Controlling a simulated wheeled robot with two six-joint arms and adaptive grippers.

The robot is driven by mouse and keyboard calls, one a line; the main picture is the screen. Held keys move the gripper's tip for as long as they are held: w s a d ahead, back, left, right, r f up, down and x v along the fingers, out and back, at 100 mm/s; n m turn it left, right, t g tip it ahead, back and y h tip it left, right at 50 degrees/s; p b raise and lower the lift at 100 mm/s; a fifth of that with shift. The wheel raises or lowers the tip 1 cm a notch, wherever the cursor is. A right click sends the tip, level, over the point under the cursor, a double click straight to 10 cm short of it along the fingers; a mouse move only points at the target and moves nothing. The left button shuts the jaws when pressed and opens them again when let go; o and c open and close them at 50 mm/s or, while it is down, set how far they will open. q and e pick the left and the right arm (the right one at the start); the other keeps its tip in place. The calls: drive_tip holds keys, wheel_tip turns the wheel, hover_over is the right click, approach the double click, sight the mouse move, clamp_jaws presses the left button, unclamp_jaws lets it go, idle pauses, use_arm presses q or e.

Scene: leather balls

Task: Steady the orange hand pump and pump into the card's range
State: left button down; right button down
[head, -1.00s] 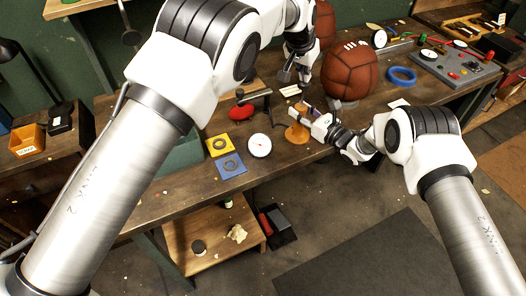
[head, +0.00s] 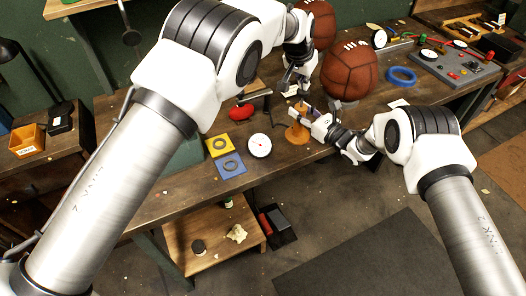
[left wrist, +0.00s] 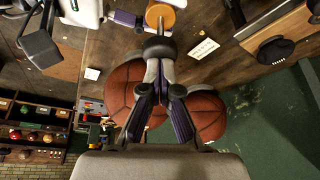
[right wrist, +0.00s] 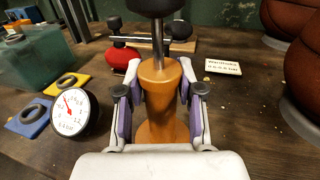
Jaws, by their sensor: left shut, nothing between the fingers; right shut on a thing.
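The orange hand pump (head: 297,134) stands upright on the bench, with a metal rod and dark handle on top. My right gripper (head: 310,115) is shut around its orange body, as the right wrist view shows on the pump (right wrist: 160,95). My left gripper (head: 296,93) is shut and empty above the pump; in the left wrist view its fingertips (left wrist: 160,57) are at the dark handle (left wrist: 158,46). I cannot tell if they touch. A white dial gauge (right wrist: 72,112) lies left of the pump. The printed card (right wrist: 222,66) lies behind it; its numbers are too small to read surely.
Two brown leather balls (head: 350,72) (head: 321,24) sit behind the pump. A red object (head: 241,112) and yellow and blue squares with rings (head: 220,145) (head: 230,165) lie left. A blue ring (head: 401,76) and grey panel (head: 455,65) are right. The bench's front edge is close.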

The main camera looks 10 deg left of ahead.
sight(302, 91)
use_arm(q)
drive_tip(key=shift+f, duration=1.85)
wheel_tip(302, 91, up, 6)
drive_tip(key=shift+r, duration=0.25)
drive_tip(key=shift+f, duration=0.1)
idle(0.5)
idle(0.5)
idle(1.4)
idle(0.5)
